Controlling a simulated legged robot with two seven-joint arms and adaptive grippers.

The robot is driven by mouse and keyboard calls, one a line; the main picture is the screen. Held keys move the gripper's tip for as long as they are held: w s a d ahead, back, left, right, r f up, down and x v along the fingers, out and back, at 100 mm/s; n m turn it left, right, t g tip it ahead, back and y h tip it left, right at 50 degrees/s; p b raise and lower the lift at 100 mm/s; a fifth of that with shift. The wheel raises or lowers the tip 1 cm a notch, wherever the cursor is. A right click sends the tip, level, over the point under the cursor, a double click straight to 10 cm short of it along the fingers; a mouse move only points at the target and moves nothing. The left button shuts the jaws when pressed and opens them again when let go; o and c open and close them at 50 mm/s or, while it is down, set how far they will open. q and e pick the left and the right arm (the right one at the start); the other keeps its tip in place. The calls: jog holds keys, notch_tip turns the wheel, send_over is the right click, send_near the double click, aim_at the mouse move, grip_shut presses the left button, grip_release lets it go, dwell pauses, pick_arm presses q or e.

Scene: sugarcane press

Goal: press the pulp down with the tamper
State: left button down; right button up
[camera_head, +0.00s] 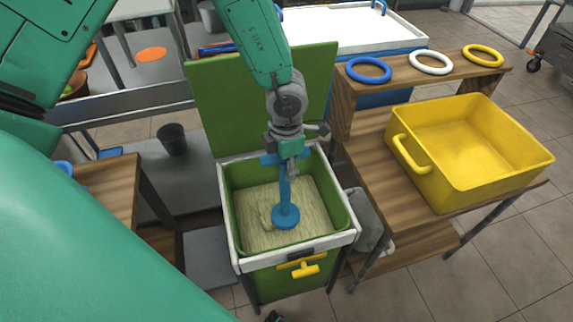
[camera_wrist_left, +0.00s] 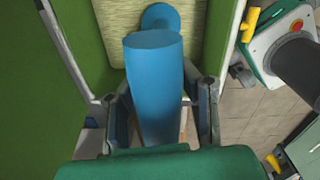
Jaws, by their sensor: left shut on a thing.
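The blue tamper (camera_head: 285,195) stands roughly upright inside the green bin, with its round foot low over the pulp. The foot appears to be at the pulp's surface, but I cannot tell whether it touches. The pale yellow-green pulp (camera_head: 318,205) fills the lower part of the bin (camera_head: 233,243). My left gripper (camera_head: 287,158) is shut on the tamper's upper part, above the bin. In the left wrist view the blue tamper (camera_wrist_left: 153,75) lies between the two fingers of my left gripper (camera_wrist_left: 160,110), and pulp (camera_wrist_left: 124,25) shows beyond. My right gripper is not visible.
A raised green panel (camera_head: 215,105) stands behind the bin. A yellow tub (camera_head: 475,185) sits on the wooden table to the right, below a shelf with blue, white and yellow rings (camera_head: 430,63). A dark cup (camera_head: 173,139) stands to the left.

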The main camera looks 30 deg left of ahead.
aim_at(286, 187)
pick_arm(q)
jog(key=shift+f+b, duration=1.7)
jog(key=shift+f, duration=1.85)
jog(key=shift+f+b, duration=0.3)
jog(key=shift+b, duration=0.05)
notch_tip(286, 187, up, 22)
jog(key=p, duration=2.2)
